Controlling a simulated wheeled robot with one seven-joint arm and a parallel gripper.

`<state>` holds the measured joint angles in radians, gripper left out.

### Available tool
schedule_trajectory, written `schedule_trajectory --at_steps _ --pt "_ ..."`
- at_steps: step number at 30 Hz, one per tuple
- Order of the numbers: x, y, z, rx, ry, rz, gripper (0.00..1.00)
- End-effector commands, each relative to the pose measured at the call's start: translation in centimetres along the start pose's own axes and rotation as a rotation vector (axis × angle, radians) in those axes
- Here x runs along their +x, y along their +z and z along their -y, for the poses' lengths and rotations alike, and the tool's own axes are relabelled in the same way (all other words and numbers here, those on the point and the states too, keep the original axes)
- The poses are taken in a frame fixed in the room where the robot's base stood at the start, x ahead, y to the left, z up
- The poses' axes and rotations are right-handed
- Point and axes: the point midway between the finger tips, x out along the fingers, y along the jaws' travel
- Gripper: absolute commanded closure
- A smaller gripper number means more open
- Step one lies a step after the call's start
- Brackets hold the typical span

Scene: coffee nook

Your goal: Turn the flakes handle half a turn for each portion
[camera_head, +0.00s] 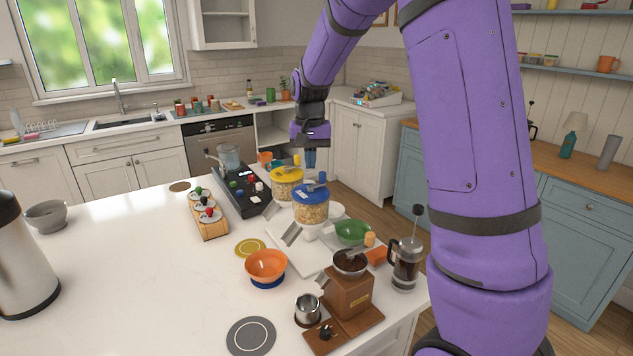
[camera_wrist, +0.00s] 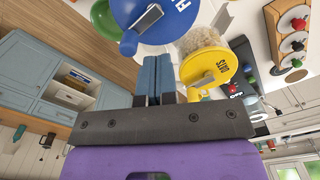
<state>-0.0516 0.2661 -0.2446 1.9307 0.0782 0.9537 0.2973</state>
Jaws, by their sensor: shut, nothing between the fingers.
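Two clear dispensers of cereal stand side by side on the white island. One has a blue lid (camera_head: 311,192) with a blue handle (camera_head: 322,177); in the wrist view its lid (camera_wrist: 160,20) shows only part of its lettering. The other has a yellow lid (camera_head: 287,175); its lid (camera_wrist: 208,67) reads OATS in the wrist view. My gripper (camera_head: 310,158) is shut and empty, pointing down just beyond the dispensers in the head view. In the wrist view its blue fingers (camera_wrist: 152,76) lie together between the blue and yellow handles. I see no contact; the gap is unclear.
An orange bowl (camera_head: 266,264), a green bowl (camera_head: 352,232), a wooden grinder (camera_head: 348,292) and a French press (camera_head: 406,265) stand near the dispensers. A black machine (camera_head: 240,187) and a wooden rack (camera_head: 208,216) are to the left. The island's left middle is clear.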

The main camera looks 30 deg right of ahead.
Motion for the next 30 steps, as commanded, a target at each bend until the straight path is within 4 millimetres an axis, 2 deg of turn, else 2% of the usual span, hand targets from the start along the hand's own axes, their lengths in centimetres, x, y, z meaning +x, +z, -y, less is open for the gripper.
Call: schedule_trajectory --at_steps 18,30 --pt "0.1 0.0 0.0 0.0 0.0 0.0 1.0" --pt "1.6 0.0 0.0 0.0 0.001 0.001 1.0"
